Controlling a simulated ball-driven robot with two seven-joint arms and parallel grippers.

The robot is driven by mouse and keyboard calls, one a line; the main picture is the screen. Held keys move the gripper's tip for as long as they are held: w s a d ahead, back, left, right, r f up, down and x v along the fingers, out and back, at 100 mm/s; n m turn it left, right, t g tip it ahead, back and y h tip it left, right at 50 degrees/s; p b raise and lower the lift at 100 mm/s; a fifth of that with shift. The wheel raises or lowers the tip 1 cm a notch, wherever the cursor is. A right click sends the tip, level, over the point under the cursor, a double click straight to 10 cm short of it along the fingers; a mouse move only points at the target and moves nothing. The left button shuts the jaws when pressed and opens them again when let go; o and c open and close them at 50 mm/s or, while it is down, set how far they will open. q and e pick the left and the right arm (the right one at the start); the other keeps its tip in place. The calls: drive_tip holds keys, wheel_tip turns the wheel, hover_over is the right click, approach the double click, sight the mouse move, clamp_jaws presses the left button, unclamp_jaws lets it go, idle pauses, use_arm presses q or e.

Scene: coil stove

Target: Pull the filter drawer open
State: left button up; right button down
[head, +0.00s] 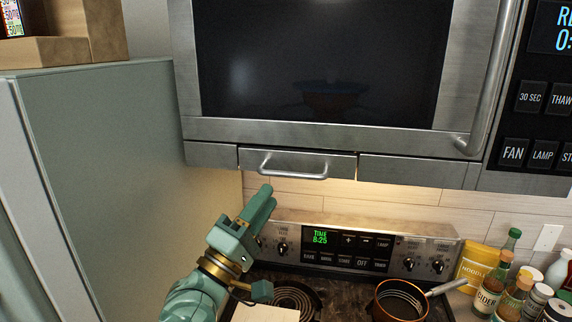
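The filter drawer (297,162) is a narrow steel front under the microwave, left of centre. It sits flush with the panels beside it and looks shut. Its bar handle (292,174) runs along the lower part of the front. My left gripper (268,194) is green, below and slightly left of the handle in the picture, pointing up toward it. A small gap shows between its fingertips and the handle. The fingers overlap in this view, so I cannot tell whether they are open. Nothing shows held in them. My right gripper is out of view.
The microwave (320,60) is above. Below is a coil stove with a control panel (345,248) and a copper pot (400,300). Bottles and jars (510,295) stand at the lower right.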

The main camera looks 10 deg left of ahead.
sight(291, 175)
use_arm(q)
drive_tip(key=w+d+r+p, duration=0.1)
drive_tip(key=w+d+r, duration=0.2)
drive_tip(key=w+d, duration=0.1)
drive_tip(key=shift+w+r, duration=0.15)
drive_tip(key=shift+r, duration=0.25)
drive_tip(key=shift+w+a, duration=0.2)
drive_tip(key=shift+w, duration=0.4)
drive_tip(key=shift+s+d, duration=0.15)
drive_tip(key=shift+c, duration=0.5)
clamp_jaws()
